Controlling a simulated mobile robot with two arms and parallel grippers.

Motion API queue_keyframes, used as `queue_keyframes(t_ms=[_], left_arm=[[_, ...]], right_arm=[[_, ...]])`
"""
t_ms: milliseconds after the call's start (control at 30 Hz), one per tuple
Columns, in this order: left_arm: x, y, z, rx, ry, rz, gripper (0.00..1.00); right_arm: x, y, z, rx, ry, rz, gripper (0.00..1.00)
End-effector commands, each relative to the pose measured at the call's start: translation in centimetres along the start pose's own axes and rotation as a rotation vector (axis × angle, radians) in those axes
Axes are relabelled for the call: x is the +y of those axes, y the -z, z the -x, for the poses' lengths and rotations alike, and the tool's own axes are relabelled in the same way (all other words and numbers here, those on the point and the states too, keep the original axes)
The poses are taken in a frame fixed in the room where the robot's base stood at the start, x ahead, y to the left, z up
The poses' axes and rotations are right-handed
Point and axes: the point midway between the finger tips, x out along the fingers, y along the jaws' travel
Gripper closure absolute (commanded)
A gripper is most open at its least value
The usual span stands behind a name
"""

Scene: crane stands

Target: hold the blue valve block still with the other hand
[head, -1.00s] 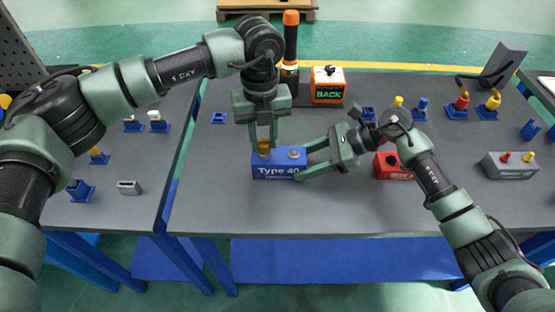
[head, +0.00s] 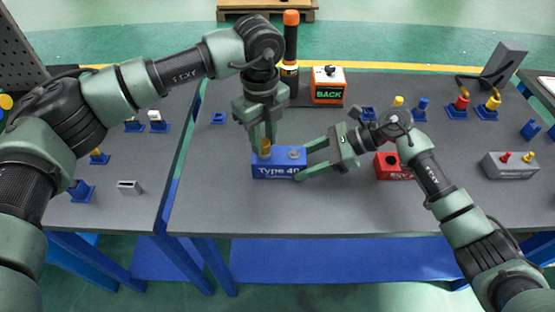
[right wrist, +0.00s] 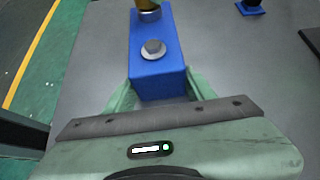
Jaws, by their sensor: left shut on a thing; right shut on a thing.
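The blue valve block (head: 279,172), labelled "Type 40", lies on the dark table. It also shows in the right wrist view (right wrist: 157,75), with a grey round fitting (right wrist: 153,49) on top. My right gripper (head: 304,162) is shut on the block's right end, one finger on each long side. A yellow-brass part (head: 264,152) stands on the block's left end; its lower part shows at the top edge of the right wrist view (right wrist: 149,5). My left gripper (head: 264,140) points down from above and is shut on this part. Its fingers partly hide it.
A red block (head: 391,166) lies behind my right forearm. A grey block (head: 509,165) with red and yellow tops is at the far right. An orange box (head: 328,86) and an orange-topped tool (head: 290,50) stand at the back. The table front is clear.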

Motion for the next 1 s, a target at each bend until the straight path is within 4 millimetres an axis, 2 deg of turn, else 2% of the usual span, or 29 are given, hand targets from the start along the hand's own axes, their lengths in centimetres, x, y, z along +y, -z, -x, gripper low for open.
queue_keyframes(t_ms=[167, 400, 467, 833, 1000], left_arm=[[-0.12, -0.01, 0.26, -0.001, 0.005, 0.05, 1.0], [-0.08, 0.0, 0.25, 0.001, 0.004, 0.377, 1.0], [-0.08, -0.01, 0.25, 0.0, 0.004, 0.423, 1.0], [-0.08, -0.03, 0.25, 0.0, 0.004, 0.475, 1.0], [-0.1, -0.03, 0.28, 0.001, 0.005, 0.702, 1.0]], right_arm=[[0.09, 0.29, -0.08, 0.006, -0.002, -0.002, 1.0], [0.09, 0.3, -0.08, 0.007, -0.002, -0.002, 1.0], [0.09, 0.3, -0.08, 0.007, -0.002, -0.003, 1.0], [0.09, 0.32, -0.08, 0.007, -0.002, -0.003, 1.0], [0.09, 0.32, -0.08, 0.007, -0.002, -0.003, 1.0]])
